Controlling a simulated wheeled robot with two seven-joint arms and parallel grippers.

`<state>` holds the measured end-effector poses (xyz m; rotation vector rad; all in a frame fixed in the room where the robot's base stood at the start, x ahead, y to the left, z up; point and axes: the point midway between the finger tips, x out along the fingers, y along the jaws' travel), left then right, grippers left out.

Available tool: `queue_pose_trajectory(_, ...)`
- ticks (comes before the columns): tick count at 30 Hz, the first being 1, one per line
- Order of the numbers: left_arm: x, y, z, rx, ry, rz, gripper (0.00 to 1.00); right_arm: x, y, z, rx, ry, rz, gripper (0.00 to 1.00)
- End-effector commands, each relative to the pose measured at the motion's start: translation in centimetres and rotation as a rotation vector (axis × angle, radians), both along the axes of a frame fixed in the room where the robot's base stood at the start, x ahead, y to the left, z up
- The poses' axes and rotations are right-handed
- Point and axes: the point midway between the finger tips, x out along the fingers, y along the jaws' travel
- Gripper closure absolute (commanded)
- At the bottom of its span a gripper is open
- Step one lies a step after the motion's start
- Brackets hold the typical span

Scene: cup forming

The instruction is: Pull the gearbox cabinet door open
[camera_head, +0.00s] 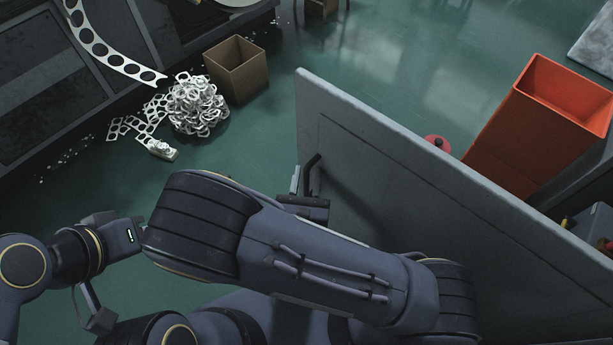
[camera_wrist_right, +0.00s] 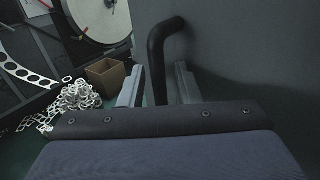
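The cabinet door (camera_head: 400,170) is a large grey panel, seen from above, standing out at a slant on the right of the head view. It also fills the right of the wrist view (camera_wrist_right: 250,50). Its black bent handle (camera_head: 311,167) is on the near face and shows in the wrist view (camera_wrist_right: 156,65). My right gripper (camera_head: 303,188) is at the handle. In the wrist view its fingers (camera_wrist_right: 158,88) stand apart, one on each side of the handle, with narrow gaps visible. My left gripper (camera_head: 125,238) is at the lower left, fingers hidden.
A cardboard box (camera_head: 237,68) and a heap of white metal scraps (camera_head: 195,105) lie on the green floor left of the door. A tall orange bin (camera_head: 530,125) stands behind the door. Dark machinery (camera_head: 45,95) is at the upper left.

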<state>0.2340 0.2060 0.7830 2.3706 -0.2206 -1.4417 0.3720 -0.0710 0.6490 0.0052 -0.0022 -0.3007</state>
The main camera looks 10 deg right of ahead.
Motion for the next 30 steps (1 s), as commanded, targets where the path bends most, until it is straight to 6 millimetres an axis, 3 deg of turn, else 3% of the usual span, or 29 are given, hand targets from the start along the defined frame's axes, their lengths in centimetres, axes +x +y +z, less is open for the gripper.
queue_pose_trajectory(8, 0.0, 0.0, 0.0, 0.0, 0.0, 0.0, 0.64, -0.3, 0.1, -0.1, 0.0, 0.001, 0.0, 0.7)
queue_pose_trajectory(21, 0.0, 0.0, -0.6, 0.0, 0.0, 0.0, 0.64, -6.4, 2.1, -0.1, 0.001, 0.001, 0.004, 0.7)
queue_pose_trajectory(30, 0.0, 0.0, -0.6, 0.0, 0.0, 0.0, 0.64, -7.5, 2.3, 0.0, 0.0, 0.001, 0.0, 0.7)
